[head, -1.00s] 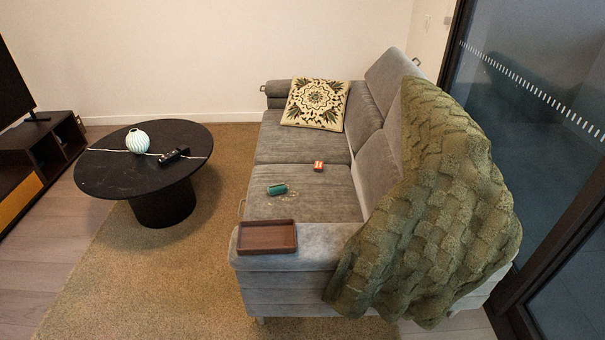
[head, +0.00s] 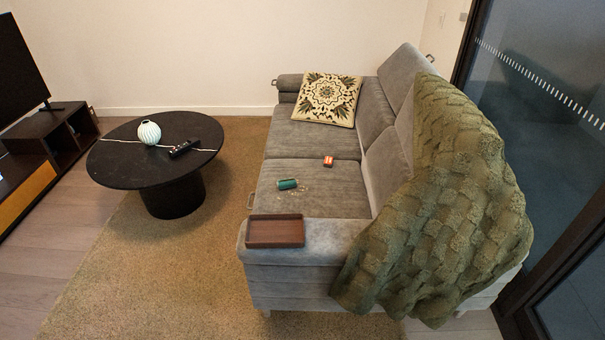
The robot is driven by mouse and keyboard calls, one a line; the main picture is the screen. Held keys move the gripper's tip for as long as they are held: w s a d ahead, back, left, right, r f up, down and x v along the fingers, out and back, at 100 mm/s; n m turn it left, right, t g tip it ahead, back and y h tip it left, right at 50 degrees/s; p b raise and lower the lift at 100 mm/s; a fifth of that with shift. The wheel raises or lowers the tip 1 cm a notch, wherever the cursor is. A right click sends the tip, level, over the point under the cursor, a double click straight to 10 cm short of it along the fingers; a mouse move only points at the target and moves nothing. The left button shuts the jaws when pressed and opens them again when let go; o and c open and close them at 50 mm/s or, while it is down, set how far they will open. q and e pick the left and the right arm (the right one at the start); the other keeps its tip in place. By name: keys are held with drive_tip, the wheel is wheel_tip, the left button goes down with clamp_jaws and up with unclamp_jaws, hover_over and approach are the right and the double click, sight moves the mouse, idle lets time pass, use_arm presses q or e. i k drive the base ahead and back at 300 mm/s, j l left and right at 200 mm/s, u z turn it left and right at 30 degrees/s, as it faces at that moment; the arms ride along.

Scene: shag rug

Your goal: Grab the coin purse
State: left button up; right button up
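A small green, rounded item (head: 287,184) lies on the near seat cushion of the grey sofa (head: 310,146), with small light specks scattered beside it. A small red-orange item with a pale band (head: 328,161) lies farther back on the seat, near the gap between the cushions. Both are too small to tell for sure which is the coin purse. Neither of my grippers is in view.
A brown tray (head: 275,231) sits on the sofa's near armrest. A green knit blanket (head: 445,200) hangs over the sofa's back and near corner. The rug (head: 150,270) between is clear.

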sight(282, 184)
drive_tip(key=i+j+z, duration=0.1)
drive_tip(key=z, duration=0.35)
drive_tip(key=j+z, duration=0.25)
drive_tip(key=z, duration=0.2)
drive_tip(key=i+j+z, duration=0.1)
drive_tip(key=j+z, duration=0.3)
drive_tip(key=j, duration=0.7)
drive_tip(key=k+j+z, duration=0.1)
drive_tip(key=j+z, duration=0.35)
drive_tip(key=j, duration=0.65)
